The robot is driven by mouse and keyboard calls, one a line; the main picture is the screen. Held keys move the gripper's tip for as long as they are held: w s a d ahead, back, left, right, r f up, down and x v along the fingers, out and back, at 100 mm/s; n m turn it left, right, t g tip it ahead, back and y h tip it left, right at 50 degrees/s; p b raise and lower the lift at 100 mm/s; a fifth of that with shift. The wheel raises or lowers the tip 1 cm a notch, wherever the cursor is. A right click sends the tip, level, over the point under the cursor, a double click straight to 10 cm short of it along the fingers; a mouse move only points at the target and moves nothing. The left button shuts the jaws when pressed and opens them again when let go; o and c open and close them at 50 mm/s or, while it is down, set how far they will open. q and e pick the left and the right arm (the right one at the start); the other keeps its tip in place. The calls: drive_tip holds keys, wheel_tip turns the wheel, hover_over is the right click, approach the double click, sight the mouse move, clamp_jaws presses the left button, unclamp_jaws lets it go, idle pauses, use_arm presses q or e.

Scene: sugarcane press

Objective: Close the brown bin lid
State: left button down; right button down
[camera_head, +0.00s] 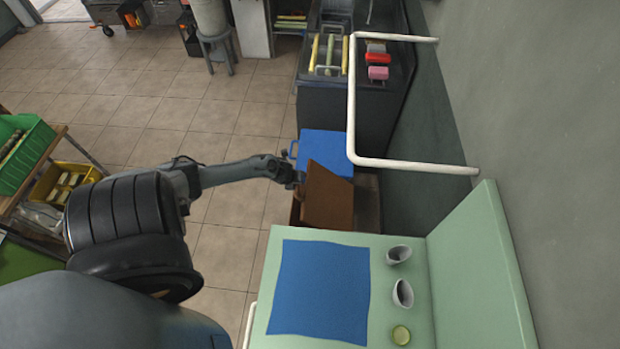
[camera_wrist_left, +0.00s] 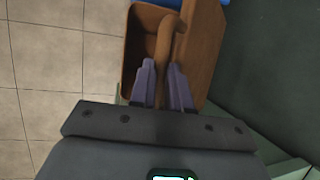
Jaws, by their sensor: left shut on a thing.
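The brown bin (camera_head: 296,212) stands on the floor just beyond the green table. In the head view its brown lid (camera_head: 330,198) is raised and tilted. My left gripper (camera_head: 298,179) is at the lid's left edge. In the left wrist view, the open bin (camera_wrist_left: 141,48) shows to the left and the lid (camera_wrist_left: 205,48) to the right. There the left gripper (camera_wrist_left: 166,88) is shut on the lid's curved brown handle (camera_wrist_left: 169,42), which runs between the fingers. The bin's inside is only partly seen. My right gripper is out of view.
A blue bin lid (camera_head: 323,148) lies just behind the brown bin. The green table (camera_head: 400,325) with a blue mat (camera_head: 320,290) and two cups is in front. A white rail (camera_head: 352,100) juts from the right wall.

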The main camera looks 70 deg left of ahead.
use_arm(q)
drive_tip(key=s+a+f+b, duration=0.2)
drive_tip(key=s+f+b, duration=0.1)
drive_tip(key=f, duration=0.3)
drive_tip(key=shift+s+a, duration=0.15)
drive_tip(key=shift+s, duration=0.55)
